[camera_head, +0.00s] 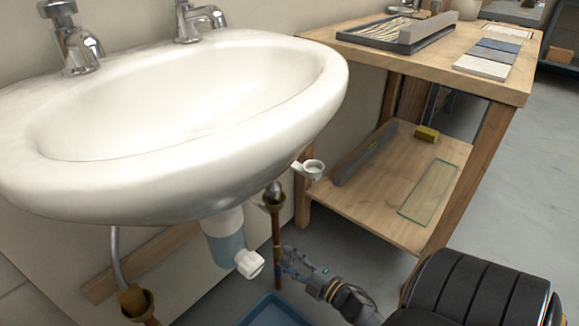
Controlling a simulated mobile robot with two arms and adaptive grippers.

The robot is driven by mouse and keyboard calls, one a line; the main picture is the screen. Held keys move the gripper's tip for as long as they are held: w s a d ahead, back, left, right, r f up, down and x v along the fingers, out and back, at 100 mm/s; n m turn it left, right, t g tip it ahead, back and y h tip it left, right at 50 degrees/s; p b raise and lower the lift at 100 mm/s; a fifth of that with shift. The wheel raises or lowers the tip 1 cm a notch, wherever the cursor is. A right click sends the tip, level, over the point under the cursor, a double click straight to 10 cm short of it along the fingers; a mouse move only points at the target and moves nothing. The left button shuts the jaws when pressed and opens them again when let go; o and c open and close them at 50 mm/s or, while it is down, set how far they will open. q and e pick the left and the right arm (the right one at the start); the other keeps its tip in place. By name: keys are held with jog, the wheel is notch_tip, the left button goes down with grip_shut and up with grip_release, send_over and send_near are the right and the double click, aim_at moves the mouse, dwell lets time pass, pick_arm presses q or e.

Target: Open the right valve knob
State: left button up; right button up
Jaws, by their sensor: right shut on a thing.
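The right supply pipe (276,226) is a thin copper upright under the right side of the white sink, with a brass fitting (272,200) at its top. My right gripper (284,258) comes in from the lower right and is at this pipe, below the brass fitting. Its fingers are shut on the right valve knob, which is small and mostly hidden by them. How far the knob is turned cannot be seen. My left gripper is not in view.
The sink (190,110) overhangs the pipes. A white drain pipe (247,263) is left of my gripper, and a blue tray (272,312) is below. A wooden workbench (440,60) with a lower shelf stands at right. A second pipe fitting (136,300) is lower left.

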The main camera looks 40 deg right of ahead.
jog(key=shift+n, duration=0.6)
jog(key=o, duration=1.2)
jog(key=s, duration=0.8)
jog(key=s+d, duration=0.1)
jog(key=s, duration=0.3)
jog(key=shift+s, duration=0.1)
